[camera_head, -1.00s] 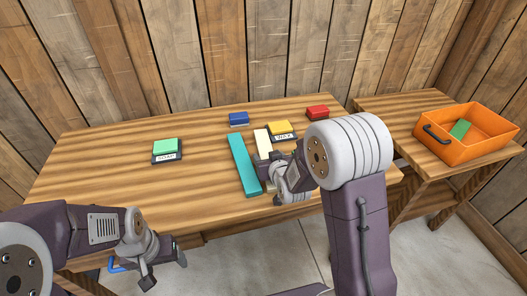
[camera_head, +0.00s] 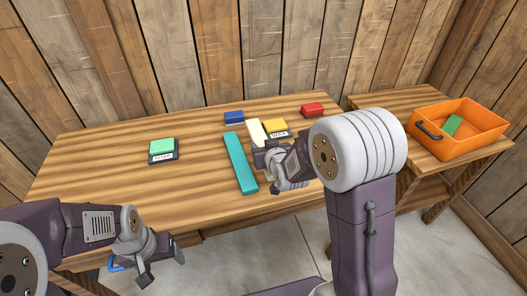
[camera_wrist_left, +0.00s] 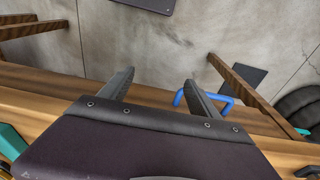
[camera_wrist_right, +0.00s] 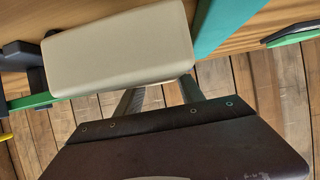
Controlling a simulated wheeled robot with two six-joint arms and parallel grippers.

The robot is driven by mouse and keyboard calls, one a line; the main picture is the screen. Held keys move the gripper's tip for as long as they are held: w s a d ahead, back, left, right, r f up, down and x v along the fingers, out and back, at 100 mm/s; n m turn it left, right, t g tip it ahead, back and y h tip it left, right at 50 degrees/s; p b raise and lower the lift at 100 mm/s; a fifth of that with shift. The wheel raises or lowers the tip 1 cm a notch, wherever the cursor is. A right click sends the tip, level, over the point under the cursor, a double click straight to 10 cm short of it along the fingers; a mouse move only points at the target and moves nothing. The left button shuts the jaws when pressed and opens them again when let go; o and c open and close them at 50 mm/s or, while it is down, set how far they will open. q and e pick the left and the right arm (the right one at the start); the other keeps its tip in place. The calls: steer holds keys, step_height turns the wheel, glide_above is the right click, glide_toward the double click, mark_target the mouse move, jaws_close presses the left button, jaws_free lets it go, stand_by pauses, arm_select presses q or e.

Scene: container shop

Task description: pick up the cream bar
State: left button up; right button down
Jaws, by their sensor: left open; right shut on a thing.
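The cream bar (camera_head: 257,132) stands out pale between the teal bar (camera_head: 240,162) and the yellow block (camera_head: 274,126) in the head view. My right gripper (camera_head: 262,158) is shut on its near end. In the right wrist view the cream bar (camera_wrist_right: 118,48) fills the upper left, at the fingers (camera_wrist_right: 160,95). It appears slightly above the table, but the gap beneath it is hard to judge. My left gripper (camera_head: 162,264) is open and empty off the table's front edge; its spread fingers also show in the left wrist view (camera_wrist_left: 158,88).
A green block (camera_head: 162,146) sits on a dark labelled base at the left. A blue block (camera_head: 234,117) and a red block (camera_head: 313,109) lie at the back. An orange crate (camera_head: 482,112) on the side table holds a green piece (camera_head: 453,125). The table's left part is mostly clear.

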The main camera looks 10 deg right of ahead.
steer(key=w+d+r+p, duration=0.2)
steer(key=d+r, duration=0.4)
steer(key=d, duration=0.5)
steer(key=shift+d+r+p, duration=0.25)
steer(key=shift+r+p, duration=0.15)
steer(key=shift+p, duration=0.25)
